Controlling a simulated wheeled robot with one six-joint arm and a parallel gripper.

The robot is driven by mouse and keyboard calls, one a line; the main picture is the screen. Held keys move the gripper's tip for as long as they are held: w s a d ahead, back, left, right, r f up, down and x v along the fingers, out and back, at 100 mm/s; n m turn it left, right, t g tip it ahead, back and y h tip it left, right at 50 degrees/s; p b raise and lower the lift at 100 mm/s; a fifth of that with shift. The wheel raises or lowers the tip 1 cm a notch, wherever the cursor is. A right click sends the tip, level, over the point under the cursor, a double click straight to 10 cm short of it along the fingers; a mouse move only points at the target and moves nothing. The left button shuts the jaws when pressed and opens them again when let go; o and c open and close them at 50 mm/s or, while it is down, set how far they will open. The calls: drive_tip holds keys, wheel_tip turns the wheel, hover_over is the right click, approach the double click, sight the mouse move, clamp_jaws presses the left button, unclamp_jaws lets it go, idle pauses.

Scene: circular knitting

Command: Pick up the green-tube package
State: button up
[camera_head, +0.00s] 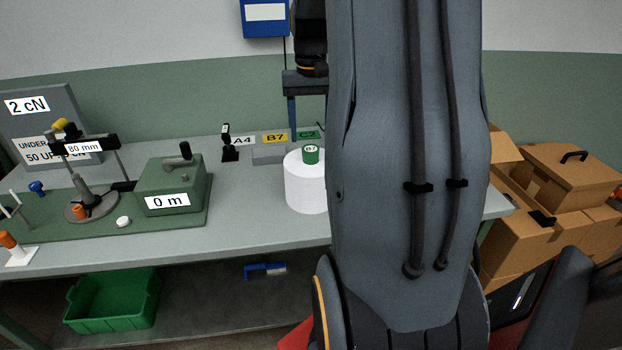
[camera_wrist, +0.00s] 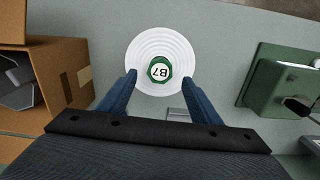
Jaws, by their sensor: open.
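The green-tube package is a white yarn package (camera_head: 305,188) with a green tube (camera_head: 310,154) standing up from its top. It stands upright on the grey-green table, partly hidden on its right by my arm in the head view. My gripper (camera_wrist: 165,78) is open. Its two blue fingers reach to either side of the package's near edge in the picture; I cannot tell their height above it.
A green box marked 0 m (camera_head: 172,190) and a tensioning stand (camera_head: 92,200) are on the table's left. Cardboard boxes (camera_head: 560,190) are at the right. A green crate (camera_head: 113,299) sits on the lower shelf.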

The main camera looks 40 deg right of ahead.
sight(311, 148)
drive_tip(key=shift+s+f+p, duration=0.1)
drive_tip(key=shift+f+p, duration=1.1)
drive_tip(key=shift+f, duration=1.9)
clamp_jaws()
